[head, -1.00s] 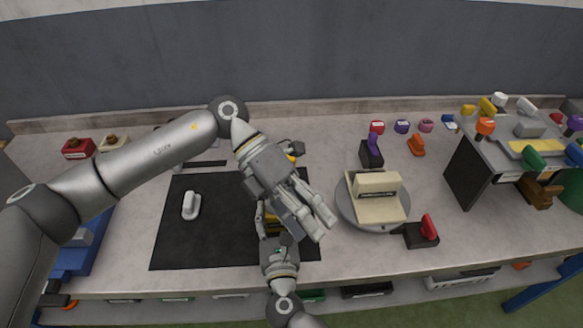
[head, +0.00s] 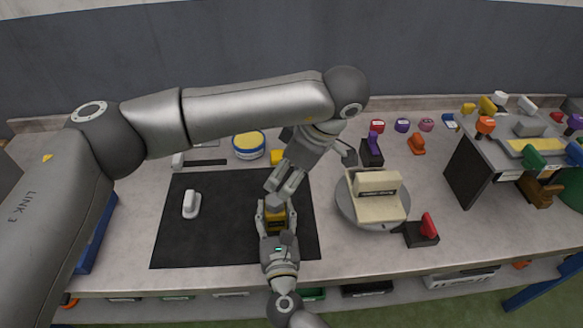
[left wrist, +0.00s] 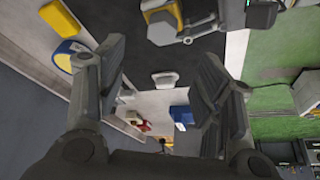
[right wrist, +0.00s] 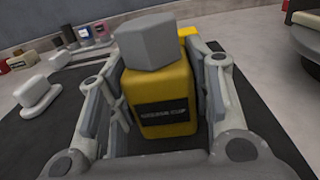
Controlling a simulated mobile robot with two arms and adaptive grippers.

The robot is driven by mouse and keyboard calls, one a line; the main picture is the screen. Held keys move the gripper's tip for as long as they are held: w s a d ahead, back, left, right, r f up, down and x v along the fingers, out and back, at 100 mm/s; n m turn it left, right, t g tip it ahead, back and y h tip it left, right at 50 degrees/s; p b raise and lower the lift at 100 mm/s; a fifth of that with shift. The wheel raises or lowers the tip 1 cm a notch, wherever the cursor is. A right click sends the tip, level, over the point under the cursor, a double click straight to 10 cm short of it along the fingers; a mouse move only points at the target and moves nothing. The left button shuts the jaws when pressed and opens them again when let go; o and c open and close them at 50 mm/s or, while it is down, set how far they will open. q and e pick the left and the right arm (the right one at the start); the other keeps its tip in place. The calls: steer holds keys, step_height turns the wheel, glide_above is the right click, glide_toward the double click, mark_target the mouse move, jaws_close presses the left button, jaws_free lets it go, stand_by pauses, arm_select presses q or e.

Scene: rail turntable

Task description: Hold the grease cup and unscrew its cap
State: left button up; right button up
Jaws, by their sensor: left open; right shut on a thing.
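The grease cup (head: 275,222) has a yellow body with a dark label and a grey angular cap (right wrist: 149,43). My right gripper (head: 275,208) is shut on its body, one finger on each side, and holds it upright over the black mat's right part. In the right wrist view the yellow body (right wrist: 160,100) sits between the fingers, with the cap clear above them. My left gripper (head: 282,187) is just behind and above the cup in the head view, fingers slanting down.
A white handle-like piece (head: 191,204) lies on the black mat (head: 190,245). A round blue-and-yellow container (head: 249,146) and a yellow block (head: 277,157) stand behind it. A turntable (head: 345,212) bears a beige block (head: 375,205) to the right.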

mark_target(272, 200)
arm_select(q)
steer(key=x, duration=1)
steer(key=shift+s+f, duration=0.1)
steer(key=c, duration=1.1)
steer(key=n+g, duration=0.2)
steer(key=n, duration=0.4)
steer(key=shift+c, duration=0.2)
steer(key=shift+g, duration=0.3)
steer(key=n+g, duration=0.1)
steer(key=n, duration=0.2)
steer(key=n+g, duration=0.1)
steer(key=n, duration=0.2)
steer(key=shift+s, duration=0.15)
